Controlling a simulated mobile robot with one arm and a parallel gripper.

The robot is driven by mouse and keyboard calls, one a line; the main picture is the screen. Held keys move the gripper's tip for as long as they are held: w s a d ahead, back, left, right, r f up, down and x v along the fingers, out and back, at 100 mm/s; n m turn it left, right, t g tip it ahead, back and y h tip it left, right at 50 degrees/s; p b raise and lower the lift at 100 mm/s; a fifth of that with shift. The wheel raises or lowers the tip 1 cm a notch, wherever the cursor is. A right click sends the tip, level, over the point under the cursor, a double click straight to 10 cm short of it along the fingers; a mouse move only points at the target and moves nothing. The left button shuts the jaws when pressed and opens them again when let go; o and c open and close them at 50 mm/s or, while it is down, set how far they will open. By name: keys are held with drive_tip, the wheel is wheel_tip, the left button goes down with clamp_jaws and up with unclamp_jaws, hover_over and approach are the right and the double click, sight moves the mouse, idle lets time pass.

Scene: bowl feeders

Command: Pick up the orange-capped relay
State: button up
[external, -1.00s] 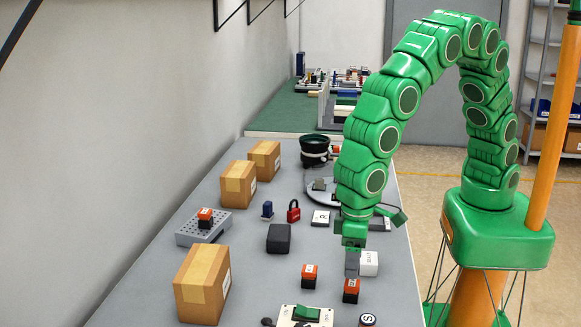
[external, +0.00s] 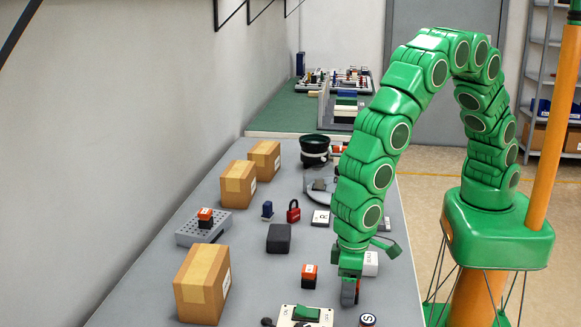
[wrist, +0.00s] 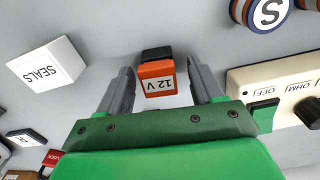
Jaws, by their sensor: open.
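An orange-capped relay (wrist: 157,80) with a black base and a "12 V" label, upside down in the wrist view, stands between the two fingers of my gripper (wrist: 160,68). The fingers are open, with gaps showing on both sides of the relay. In the external view my gripper (external: 350,296) is low over the table and largely hides this relay. A second orange-capped relay (external: 309,275) stands to its left. A third orange-capped relay (external: 205,214) sits on a perforated grey block (external: 188,236).
A switch box (wrist: 242,85) and a round "S" item (wrist: 266,12) are near my gripper. A white "SEALS" box (wrist: 46,65) lies on its other side. Farther off are a black box (external: 279,238), a red padlock (external: 293,211) and cardboard boxes (external: 200,285).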

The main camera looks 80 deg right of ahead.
drive_tip(key=shift+c, duration=0.3)
drive_tip(key=c, duration=1)
drive_tip(key=shift+r, duration=0.45)
wheel_tip(320, 180, up, 2)
drive_tip(key=shift+r, duration=0.2)
drive_tip(key=s+d+r, duration=0.4)
drive_tip(key=s+r, duration=0.1)
drive_tip(key=s+d+r, duration=0.4)
drive_tip(key=s+d, duration=0.1)
drive_tip(key=shift+s+d+r, duration=0.15)
drive_tip(key=shift+s+r, duration=0.05)
drive_tip(key=shift+r, duration=0.15)
